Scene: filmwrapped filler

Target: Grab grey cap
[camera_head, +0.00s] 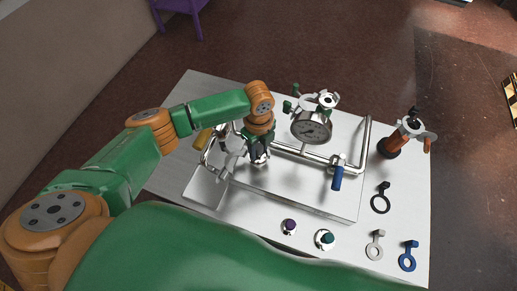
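The grey cap (375,246) is a small light-grey ring with a tab, lying flat near the front right of the metal table (405,205). It lies between a black ring cap (380,199) and a blue ring cap (408,257). My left gripper (258,160) points down over the metal fixture, well to the left of and behind the grey cap, apart from it. Its fingers are small and dark here, and I cannot tell whether they are open. My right gripper is not in view.
A fixture with a pressure gauge (311,127), bent steel pipes and a blue-handled valve (337,177) stands mid-table. A purple knob (289,226) and a teal knob (325,238) sit in front. An orange-handled fitting (405,135) stands at the back right.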

